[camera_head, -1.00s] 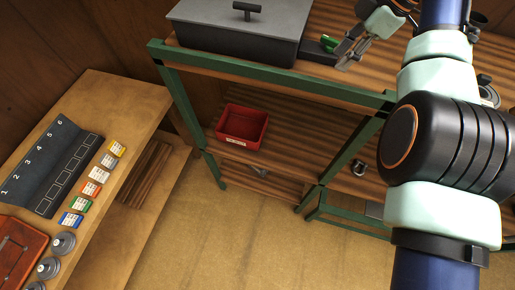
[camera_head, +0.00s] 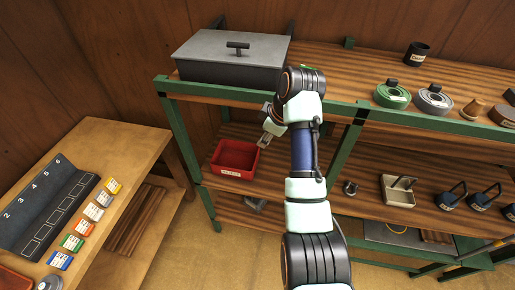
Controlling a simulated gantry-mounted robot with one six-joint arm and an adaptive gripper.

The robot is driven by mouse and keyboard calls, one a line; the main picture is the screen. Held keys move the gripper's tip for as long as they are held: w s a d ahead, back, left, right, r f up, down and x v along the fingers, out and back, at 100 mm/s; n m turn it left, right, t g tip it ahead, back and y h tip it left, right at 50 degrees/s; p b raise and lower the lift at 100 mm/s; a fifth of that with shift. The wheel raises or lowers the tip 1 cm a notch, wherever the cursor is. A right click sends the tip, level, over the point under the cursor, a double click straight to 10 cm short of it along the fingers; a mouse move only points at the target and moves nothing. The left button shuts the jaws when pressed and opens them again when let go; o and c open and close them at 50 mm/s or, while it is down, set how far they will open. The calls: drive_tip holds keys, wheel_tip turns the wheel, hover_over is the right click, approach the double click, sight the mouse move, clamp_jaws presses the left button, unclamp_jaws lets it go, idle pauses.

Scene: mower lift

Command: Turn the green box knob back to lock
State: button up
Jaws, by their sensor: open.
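A small bit of green (camera_head: 309,68) shows on the upper shelf, just right of the grey lidded box; my arm hides most of what it belongs to. I cannot make out a knob or its angle there. My gripper (camera_head: 263,141) is open and looks empty. It hangs in front of the upper shelf's front edge, below and left of the green bit and apart from it. In the picture it lies just above the red bin.
The grey lidded box (camera_head: 232,57) stands on the upper shelf. A green round case (camera_head: 392,96) and a grey one (camera_head: 433,100) stand further right. The red bin (camera_head: 235,157) is on the lower shelf. A side table (camera_head: 130,150) at left holds several small coloured boxes.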

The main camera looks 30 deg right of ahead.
drive_tip(key=shift+w+a+f+m+t, duration=0.1)
drive_tip(key=shift+a+f+m+t, duration=0.1)
drive_tip(key=shift+a+f, duration=0.35)
drive_tip(key=shift+a+f+m+t, duration=0.1)
drive_tip(key=shift+a+f+m, duration=0.2)
drive_tip(key=shift+a, duration=0.45)
